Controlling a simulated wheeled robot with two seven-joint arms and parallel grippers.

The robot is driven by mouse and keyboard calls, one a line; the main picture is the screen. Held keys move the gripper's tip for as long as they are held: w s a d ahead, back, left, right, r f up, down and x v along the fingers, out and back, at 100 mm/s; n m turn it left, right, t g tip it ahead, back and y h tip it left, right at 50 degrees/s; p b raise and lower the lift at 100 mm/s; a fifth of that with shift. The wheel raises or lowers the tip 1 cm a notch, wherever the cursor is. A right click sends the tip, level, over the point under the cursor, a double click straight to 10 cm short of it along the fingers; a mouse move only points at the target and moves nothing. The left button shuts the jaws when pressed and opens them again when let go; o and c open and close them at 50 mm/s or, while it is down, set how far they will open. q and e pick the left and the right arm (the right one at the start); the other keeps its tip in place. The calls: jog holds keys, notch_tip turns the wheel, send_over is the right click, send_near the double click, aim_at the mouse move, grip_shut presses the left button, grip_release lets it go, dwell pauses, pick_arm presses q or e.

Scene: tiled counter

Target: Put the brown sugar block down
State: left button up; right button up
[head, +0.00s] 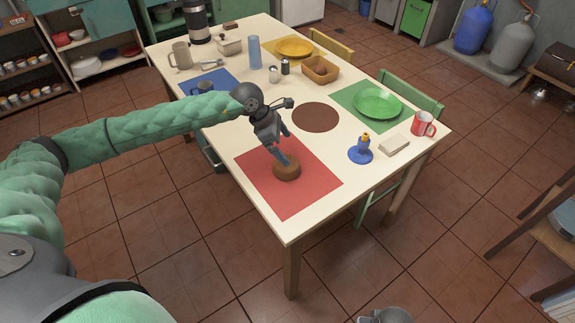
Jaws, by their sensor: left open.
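The brown sugar block (287,170) is a small, rounded brown piece on the red placemat (305,198) at the table's near side. My left gripper (287,147) is just above and behind the block with its jaws open. One fingertip overlaps the block's top edge in the picture; I cannot tell whether it touches. The fingers hide a little of the block's far side. My right gripper's fingers do not show.
Right of the red mat are a brown round mat (316,117), a blue bottle-like item (361,150), a pale block (394,145) and a red mug (423,124). A green plate (378,103) lies farther back. The red mat around the block is clear.

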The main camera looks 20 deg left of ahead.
pick_arm(q)
jog(key=shift+s+a+f+m+g+y, duration=0.25)
jog(key=shift+s+a+m, duration=0.05)
jog(key=shift+s+a, duration=0.2)
jog(key=shift+s+a+f+m+g+y, duration=0.2)
jog(key=shift+s+a+m+g+y, duration=0.1)
jog(key=shift+s+a, duration=0.15)
jog(key=shift+w, duration=0.1)
jog(key=shift+w+d+f+m+p, duration=0.15)
jog(key=shift+d+f+p, duration=0.15)
jog(key=shift+f, duration=0.35)
jog(key=shift+d+f+m+p, duration=0.15)
jog(key=shift+d+f+p, duration=0.15)
jog(key=shift+f, duration=0.35)
jog(key=p+x, duration=0.2)
jog(key=x, duration=0.3)
jog(key=shift+w+a, duration=0.1)
jog(key=shift+w, duration=0.1)
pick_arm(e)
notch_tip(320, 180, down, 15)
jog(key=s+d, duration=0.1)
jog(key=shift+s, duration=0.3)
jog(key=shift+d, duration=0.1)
pick_arm(q)
jog(key=c, duration=1.2)
